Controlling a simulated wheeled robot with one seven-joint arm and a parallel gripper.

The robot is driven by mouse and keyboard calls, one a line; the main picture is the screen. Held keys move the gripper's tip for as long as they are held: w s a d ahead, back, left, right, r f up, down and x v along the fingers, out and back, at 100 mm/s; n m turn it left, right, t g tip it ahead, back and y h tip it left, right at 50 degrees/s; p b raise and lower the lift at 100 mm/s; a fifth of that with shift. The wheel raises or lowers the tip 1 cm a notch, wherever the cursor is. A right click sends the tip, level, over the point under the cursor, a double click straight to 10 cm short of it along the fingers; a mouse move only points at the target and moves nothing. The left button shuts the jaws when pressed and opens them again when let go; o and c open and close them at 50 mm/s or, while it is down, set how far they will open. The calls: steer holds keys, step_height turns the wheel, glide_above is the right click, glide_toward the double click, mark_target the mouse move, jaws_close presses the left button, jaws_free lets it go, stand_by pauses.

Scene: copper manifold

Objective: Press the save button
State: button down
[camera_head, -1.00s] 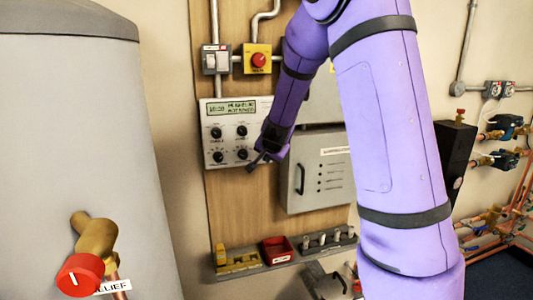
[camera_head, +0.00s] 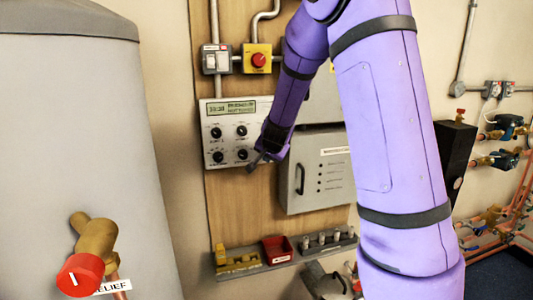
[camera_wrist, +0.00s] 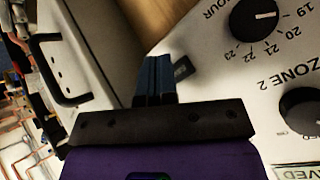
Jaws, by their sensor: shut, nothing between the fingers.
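The white control panel (camera_head: 229,105) hangs on the wooden board in the head view, with a green display (camera_head: 232,107) and several black dials. My gripper (camera_head: 254,166) is at the panel's lower right corner, its fingers together and empty. In the wrist view the closed fingers (camera_wrist: 153,78) point at the panel's edge area. A small dark button (camera_wrist: 183,68) sits just right of the fingertips; its marking is unreadable and I cannot tell whether they touch. Part of the display (camera_wrist: 297,172) shows the letters "VED". In the head view my gripper hides the button.
A grey cabinet (camera_head: 318,175) with a black handle (camera_wrist: 62,70) stands close beside the panel. A red emergency button (camera_head: 258,60) on a yellow box and a switch (camera_head: 216,60) are above. A shelf with a red bin (camera_head: 277,249) is below. A grey tank (camera_head: 75,150) is left.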

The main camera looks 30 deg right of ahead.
steer(key=shift+w, duration=0.1)
steer(key=shift+w+d, duration=0.1)
steer(key=shift+w, duration=0.2)
steer(key=shift+w+d, duration=0.1)
steer(key=shift+w, duration=0.25)
stand_by(0.8)
steer(key=shift+s, duration=0.15)
steer(key=shift+s+a, duration=0.2)
steer(key=shift+s, duration=0.4)
steer(key=shift+s+a, duration=0.25)
steer(key=shift+s, duration=0.55)
steer(key=shift+s+a, duration=0.2)
steer(key=shift+s, duration=0.6)
steer(key=shift+s+a, duration=0.25)
steer(key=shift+s, duration=0.55)
